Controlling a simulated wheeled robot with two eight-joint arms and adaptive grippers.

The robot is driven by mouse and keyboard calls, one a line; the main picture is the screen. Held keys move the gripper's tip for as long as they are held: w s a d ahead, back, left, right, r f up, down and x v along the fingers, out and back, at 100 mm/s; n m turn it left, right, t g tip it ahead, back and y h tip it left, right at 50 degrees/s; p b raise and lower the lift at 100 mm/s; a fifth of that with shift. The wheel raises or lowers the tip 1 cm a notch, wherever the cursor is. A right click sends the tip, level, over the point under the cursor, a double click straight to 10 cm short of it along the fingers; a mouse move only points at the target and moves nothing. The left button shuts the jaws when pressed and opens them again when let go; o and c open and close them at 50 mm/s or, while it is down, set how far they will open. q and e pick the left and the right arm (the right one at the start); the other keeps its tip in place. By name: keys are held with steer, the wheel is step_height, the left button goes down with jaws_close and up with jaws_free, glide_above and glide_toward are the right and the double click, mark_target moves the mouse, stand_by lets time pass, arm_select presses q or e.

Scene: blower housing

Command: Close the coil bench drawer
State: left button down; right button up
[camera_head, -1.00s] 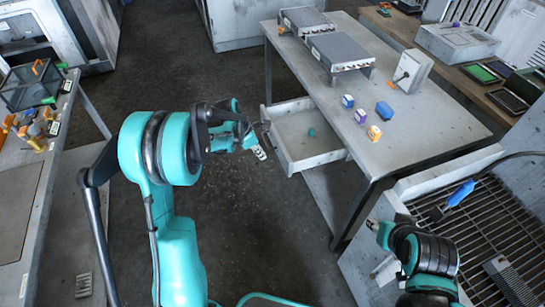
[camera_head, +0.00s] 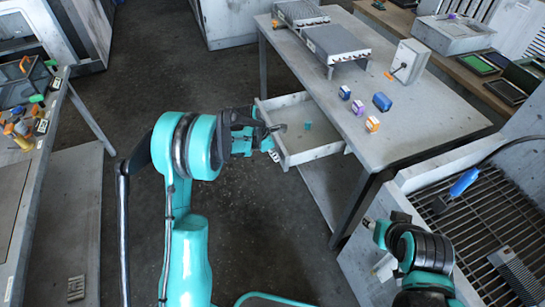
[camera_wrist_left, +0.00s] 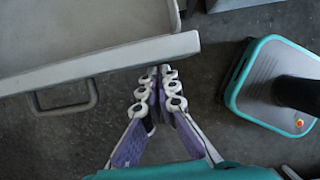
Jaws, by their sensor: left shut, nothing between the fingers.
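The coil bench drawer (camera_head: 316,153) stands pulled out from under the grey bench, with a small teal piece (camera_head: 308,126) inside. Its front panel (camera_wrist_left: 110,62) and bar handle (camera_wrist_left: 66,97) show in the left wrist view. My left gripper (camera_head: 276,146) is at the drawer's front, near one end of the panel. In the left wrist view the left gripper (camera_wrist_left: 164,72) is shut and empty, with its fingertips close to the panel, right of the handle. I cannot tell whether they touch. My right gripper (camera_head: 370,222) is low at the right, mostly hidden by its arm.
The bench top (camera_head: 410,142) carries grey boxes (camera_head: 337,46) and several small coloured blocks (camera_head: 358,107). A metal grate (camera_head: 490,225) lies at the right. A side table (camera_head: 20,190) stands at the left. The floor before the drawer is open.

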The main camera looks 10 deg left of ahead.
arm_select(q)
steer(key=shift+w+d, duration=0.1)
steer(key=w+d, duration=0.4)
steer(key=d, duration=0.2)
steer(key=w+d, duration=0.5)
steer(key=d, duration=0.2)
steer(key=w+d+p, duration=0.1)
steer(key=w+d, duration=0.3)
steer(key=d, duration=0.3)
steer(key=shift+w+d, duration=0.1)
steer(key=shift+w, duration=0.2)
steer(key=shift+w+d, duration=0.2)
steer(key=shift+d, duration=0.15)
